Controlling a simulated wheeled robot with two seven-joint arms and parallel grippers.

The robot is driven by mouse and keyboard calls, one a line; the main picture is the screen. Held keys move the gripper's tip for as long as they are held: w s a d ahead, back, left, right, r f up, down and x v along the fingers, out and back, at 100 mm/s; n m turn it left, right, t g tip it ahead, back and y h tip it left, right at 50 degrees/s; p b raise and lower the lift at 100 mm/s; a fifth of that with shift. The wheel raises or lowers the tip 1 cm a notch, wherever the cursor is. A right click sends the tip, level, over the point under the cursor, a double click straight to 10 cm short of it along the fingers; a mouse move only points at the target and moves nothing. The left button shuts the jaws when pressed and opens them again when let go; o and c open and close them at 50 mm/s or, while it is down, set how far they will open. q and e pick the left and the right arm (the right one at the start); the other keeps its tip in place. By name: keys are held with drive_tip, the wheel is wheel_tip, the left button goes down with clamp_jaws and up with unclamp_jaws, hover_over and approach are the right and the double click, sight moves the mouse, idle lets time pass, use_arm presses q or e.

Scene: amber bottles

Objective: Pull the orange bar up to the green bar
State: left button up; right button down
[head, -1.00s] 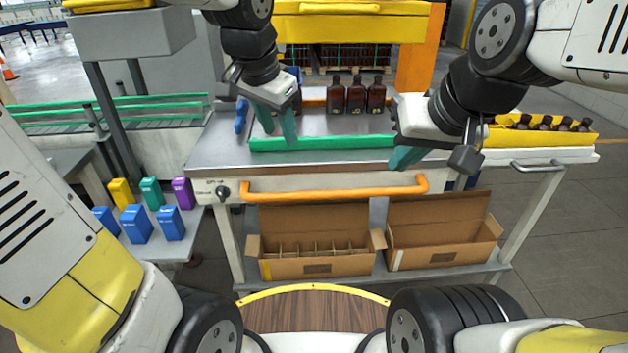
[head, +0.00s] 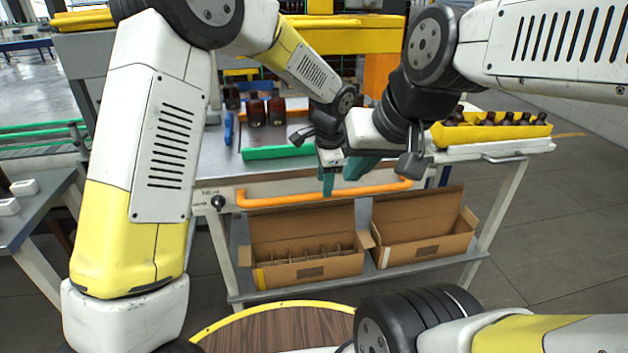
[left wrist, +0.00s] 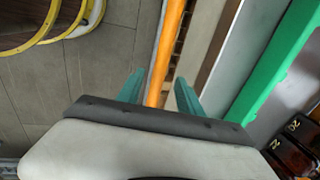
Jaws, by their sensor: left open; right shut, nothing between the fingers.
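The orange bar (head: 325,196) runs along the front edge of the workbench. The green bar (head: 278,152) lies on the bench top behind it, partly hidden by my arms. My right gripper (head: 360,166) is shut and empty, close beside the left one, above the orange bar.
Brown bottles (head: 256,112) stand on the bench behind the green bar. A yellow tray (head: 490,133) of bottles is at the right. Two cardboard boxes (head: 305,268) (head: 425,240) sit on the shelf below. A black knob (head: 217,202) is left of the orange bar.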

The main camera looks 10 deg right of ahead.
use_arm(q)
drive_tip(key=shift+w+f, duration=0.2)
drive_tip(key=shift+f, duration=0.75)
drive_tip(key=shift+w+f, duration=0.15)
drive_tip(key=shift+f, duration=0.8)
clamp_jaws()
drive_tip(key=shift+r, duration=0.1)
